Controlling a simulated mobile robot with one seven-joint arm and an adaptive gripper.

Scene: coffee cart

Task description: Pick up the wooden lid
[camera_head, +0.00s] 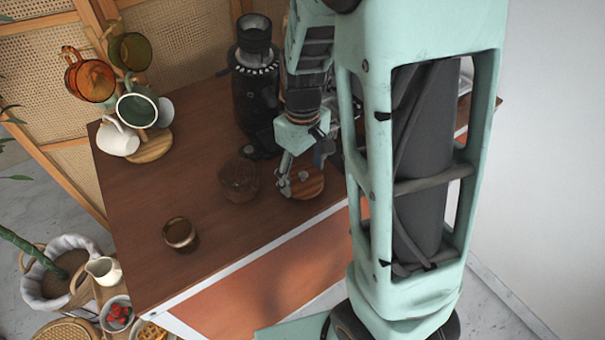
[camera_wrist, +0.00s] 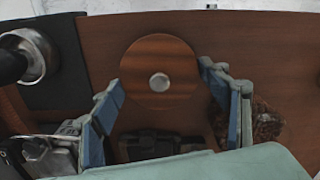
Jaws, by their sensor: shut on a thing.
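The wooden lid (camera_head: 308,184) is a round reddish-brown disc near the front edge of the brown counter. In the wrist view the lid (camera_wrist: 160,60) shows from above with a pale metal knob (camera_wrist: 159,82) at its middle. My gripper (camera_head: 292,186) is at the lid, pointing down.
A clear glass jar (camera_head: 238,182) stands left of the lid, and a small brown cup (camera_head: 180,235) stands farther left. A black grinder (camera_head: 256,90) is behind. A mug stand (camera_head: 152,147) with several mugs is at the back left. The counter between the stand and jar is clear.

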